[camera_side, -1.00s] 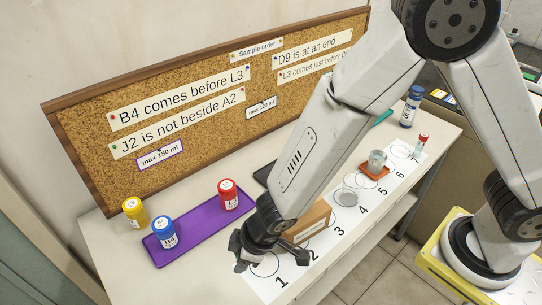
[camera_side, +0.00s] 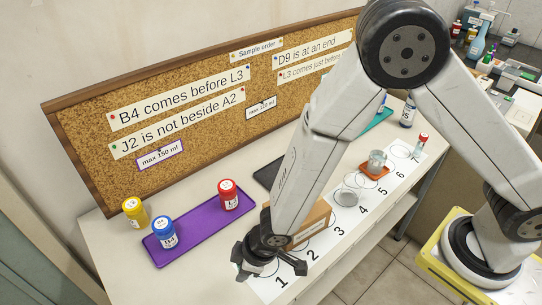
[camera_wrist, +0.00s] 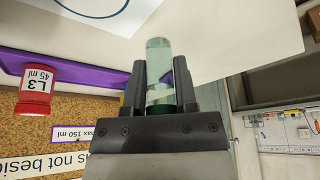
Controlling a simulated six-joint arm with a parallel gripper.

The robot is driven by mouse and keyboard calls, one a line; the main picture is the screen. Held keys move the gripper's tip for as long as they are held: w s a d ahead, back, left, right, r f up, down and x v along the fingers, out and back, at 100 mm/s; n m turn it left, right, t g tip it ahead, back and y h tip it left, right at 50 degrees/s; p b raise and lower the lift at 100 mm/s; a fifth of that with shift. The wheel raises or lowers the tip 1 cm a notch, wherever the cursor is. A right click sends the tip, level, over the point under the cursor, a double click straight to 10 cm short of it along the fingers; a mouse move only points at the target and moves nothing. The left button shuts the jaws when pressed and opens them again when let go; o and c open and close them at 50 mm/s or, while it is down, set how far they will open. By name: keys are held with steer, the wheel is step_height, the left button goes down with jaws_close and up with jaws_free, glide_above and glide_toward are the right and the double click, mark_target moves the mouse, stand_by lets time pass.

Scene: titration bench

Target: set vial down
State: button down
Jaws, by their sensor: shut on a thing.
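A clear glass vial (camera_wrist: 159,72) with pale greenish contents and a dark green cap (camera_wrist: 160,108) is between the fingers of my gripper (camera_wrist: 159,85) in the wrist view, which looks upside down. My gripper is shut on it. In the side view my gripper (camera_side: 258,270) is low over the circle at position 1 of the white numbered strip (camera_side: 295,272). There the gripper mostly hides the vial, so I cannot tell whether its base touches the strip.
A purple tray (camera_side: 196,228) holds a blue vial (camera_side: 165,233) and a red vial (camera_side: 228,194); a yellow vial (camera_side: 134,212) stands beside it. A brown box (camera_side: 313,222) is close right of my gripper. Glassware (camera_side: 348,195) and an orange coaster (camera_side: 373,171) are farther along.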

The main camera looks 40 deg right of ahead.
steer(key=shift+f, duration=1.75)
steer(key=shift+f, duration=0.1)
steer(key=shift+c, duration=2)
jaws_free()
steer(key=shift+s+d+r, duration=0.1)
steer(key=shift+d+r, duration=0.05)
steer(key=shift+r, duration=0.45)
steer(key=v, duration=1.1)
